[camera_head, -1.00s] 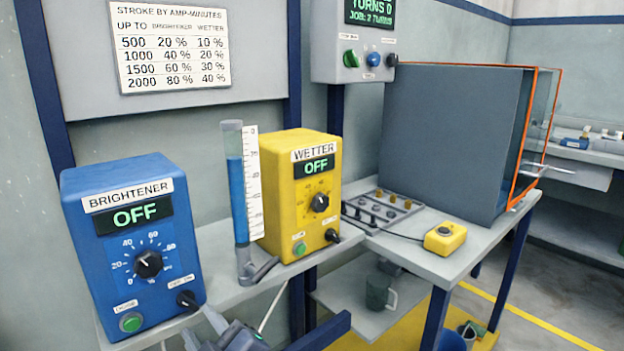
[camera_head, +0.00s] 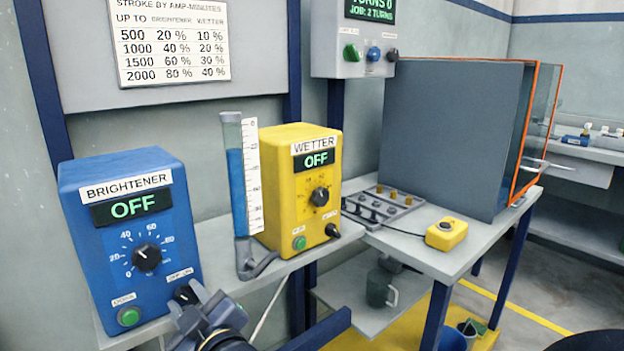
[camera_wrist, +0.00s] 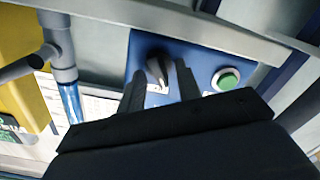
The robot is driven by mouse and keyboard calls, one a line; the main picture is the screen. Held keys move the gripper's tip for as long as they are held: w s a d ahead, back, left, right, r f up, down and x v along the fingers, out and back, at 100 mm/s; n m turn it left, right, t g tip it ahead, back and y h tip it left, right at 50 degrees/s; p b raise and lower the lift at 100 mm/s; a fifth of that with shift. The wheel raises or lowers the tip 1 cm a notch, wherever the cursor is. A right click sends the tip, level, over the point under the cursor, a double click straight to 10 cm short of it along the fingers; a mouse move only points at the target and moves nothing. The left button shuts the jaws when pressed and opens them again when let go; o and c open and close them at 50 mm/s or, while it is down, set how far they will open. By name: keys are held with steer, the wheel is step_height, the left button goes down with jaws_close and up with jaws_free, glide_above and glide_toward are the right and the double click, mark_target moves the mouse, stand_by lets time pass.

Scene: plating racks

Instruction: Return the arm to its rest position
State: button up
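My gripper (camera_head: 190,296) is at the lower right corner of the blue brightener box (camera_head: 97,250), close in front of its black off/on switch. The wrist view shows two dark fingers (camera_wrist: 160,88) apart, with the black switch (camera_wrist: 158,68) between or just beyond their tips. I cannot tell whether they touch it. Nothing is held. The brightener display (camera_head: 132,206) reads OFF. A green button (camera_head: 129,316) is on the same box, and it also shows in the wrist view (camera_wrist: 229,79).
A blue-filled tube (camera_head: 236,180) stands between the brightener and the yellow wetter box (camera_head: 283,222), whose display reads OFF. A yellow button box (camera_head: 446,234), a tray of small parts (camera_head: 376,213) and a large grey tank (camera_head: 450,130) stand on the right bench.

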steer(key=m+b, duration=0.1)
steer(key=m, duration=0.5)
steer(key=shift+w+d+m, duration=0.1)
steer(key=shift+d+m, duration=0.05)
steer(key=shift+m, duration=0.15)
steer(key=m, duration=0.6)
steer(key=shift+w+d, duration=0.1)
steer(key=shift+d, duration=0.05)
stand_by(0.3)
